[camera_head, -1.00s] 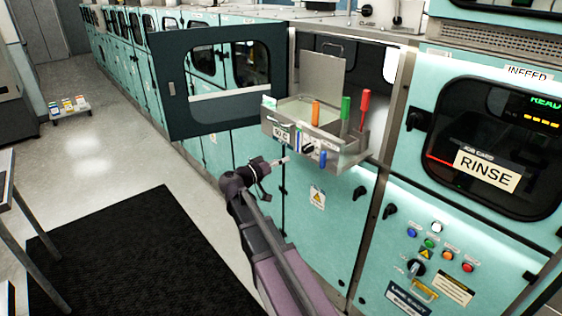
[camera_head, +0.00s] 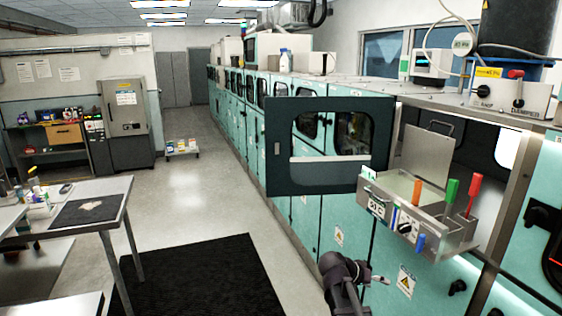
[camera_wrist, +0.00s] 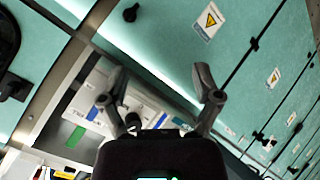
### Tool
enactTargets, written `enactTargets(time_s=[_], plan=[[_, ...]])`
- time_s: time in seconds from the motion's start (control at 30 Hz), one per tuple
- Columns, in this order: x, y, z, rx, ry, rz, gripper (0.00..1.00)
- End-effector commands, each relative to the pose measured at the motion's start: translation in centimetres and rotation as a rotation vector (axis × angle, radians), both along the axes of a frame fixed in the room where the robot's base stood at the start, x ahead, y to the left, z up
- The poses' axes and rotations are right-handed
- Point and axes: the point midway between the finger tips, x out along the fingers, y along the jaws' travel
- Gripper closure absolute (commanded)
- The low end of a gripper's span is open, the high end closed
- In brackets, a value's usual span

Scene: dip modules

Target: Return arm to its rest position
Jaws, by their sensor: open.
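My gripper shows in the wrist view (camera_wrist: 165,95) with its two fingers spread apart and nothing between them. It faces the teal cabinet front. In the head view my arm (camera_head: 345,275) is at the bottom, below and left of the pulled-out metal tray (camera_head: 455,240); the fingers are small there. My gripper is apart from the tray.
A dark windowed door (camera_head: 280,150) stands swung open left of the tray. A table (camera_head: 115,190) stands at the left. A black mat (camera_head: 190,280) lies on the floor. The aisle floor (camera_head: 190,190) between them is clear.

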Motion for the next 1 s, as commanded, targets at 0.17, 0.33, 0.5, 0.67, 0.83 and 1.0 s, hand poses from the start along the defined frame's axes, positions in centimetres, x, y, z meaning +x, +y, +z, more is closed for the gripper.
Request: enactTargets(time_s=[0.17,0.33,0.5,0.67,0.83,1.0], plan=[[-3.6,1.7,-3.1,0.198,0.138,0.051,0.18],[-6.6,4.0,-5.5,0.391,0.252,0.126,0.18],[-9.5,6.9,-7.1,0.586,0.347,0.229,0.18],[-11.7,9.4,-7.8,0.74,0.408,0.328,0.18],[-12.9,11.1,-8.0,0.838,0.437,0.399,0.18],[-13.2,11.6,-8.0,0.866,0.445,0.421,0.18]])
